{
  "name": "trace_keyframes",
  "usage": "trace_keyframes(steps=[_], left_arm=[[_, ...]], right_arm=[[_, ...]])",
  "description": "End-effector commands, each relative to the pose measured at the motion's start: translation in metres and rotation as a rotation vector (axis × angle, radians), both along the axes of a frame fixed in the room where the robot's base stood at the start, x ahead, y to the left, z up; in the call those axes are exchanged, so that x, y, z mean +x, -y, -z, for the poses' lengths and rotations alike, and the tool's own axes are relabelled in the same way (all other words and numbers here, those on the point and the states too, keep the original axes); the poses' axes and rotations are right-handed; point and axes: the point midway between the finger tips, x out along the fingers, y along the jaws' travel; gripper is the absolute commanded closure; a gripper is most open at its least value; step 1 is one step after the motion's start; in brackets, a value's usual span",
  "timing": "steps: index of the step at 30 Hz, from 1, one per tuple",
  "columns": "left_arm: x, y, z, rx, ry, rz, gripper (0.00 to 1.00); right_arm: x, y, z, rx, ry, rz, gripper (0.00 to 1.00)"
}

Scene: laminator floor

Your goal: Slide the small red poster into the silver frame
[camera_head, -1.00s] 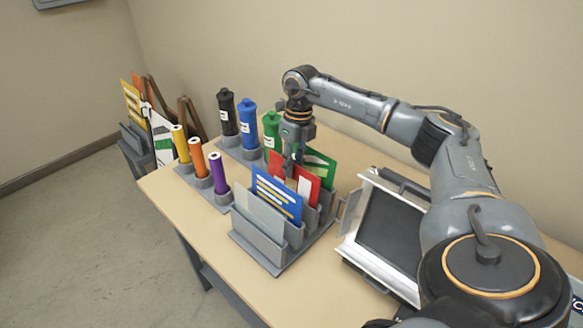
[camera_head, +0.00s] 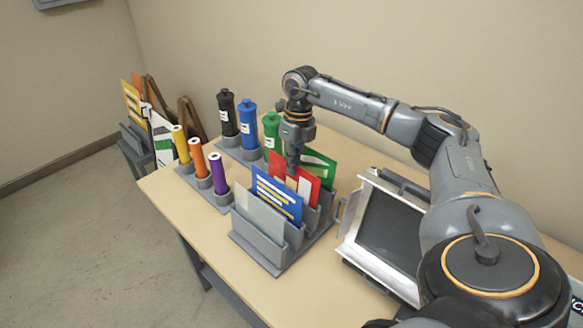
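The small red poster (camera_head: 313,187) stands in a slot of the grey rack (camera_head: 262,247), behind a blue poster and in front of a green one. My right gripper (camera_head: 292,170) points down at the red poster's upper edge, near its left part. The fingers are small and partly merge with the poster, so whether they grip it is unclear. The silver frame (camera_head: 349,252), with a dark inner panel, lies tilted on the table to the right of the rack. My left gripper is not in view.
A blue poster (camera_head: 277,197), a pale panel (camera_head: 259,213) and a green poster (camera_head: 322,168) share the rack. Yellow, orange and purple rolls (camera_head: 218,174) and black, blue and green bottles (camera_head: 248,124) stand to the left. The table's front left is bare.

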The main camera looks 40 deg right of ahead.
Motion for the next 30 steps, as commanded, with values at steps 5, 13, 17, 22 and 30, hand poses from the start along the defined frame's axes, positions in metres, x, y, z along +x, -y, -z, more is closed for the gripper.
trace_keyframes(steps=[5,13,17,22,30], left_arm=[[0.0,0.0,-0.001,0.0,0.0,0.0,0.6],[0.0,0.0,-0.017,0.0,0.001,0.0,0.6],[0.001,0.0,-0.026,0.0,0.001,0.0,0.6],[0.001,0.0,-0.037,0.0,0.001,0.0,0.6],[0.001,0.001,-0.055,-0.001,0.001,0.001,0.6]], right_arm=[[0.0,0.0,-0.001,0.0,0.001,0.0,1.0],[0.0,0.002,-0.022,0.0,0.001,0.001,1.0],[0.0,0.003,-0.034,0.0,0.0,0.0,1.0],[0.001,0.005,-0.049,0.0,0.001,0.0,1.0],[0.001,0.008,-0.073,0.0,0.001,0.0,1.0]])
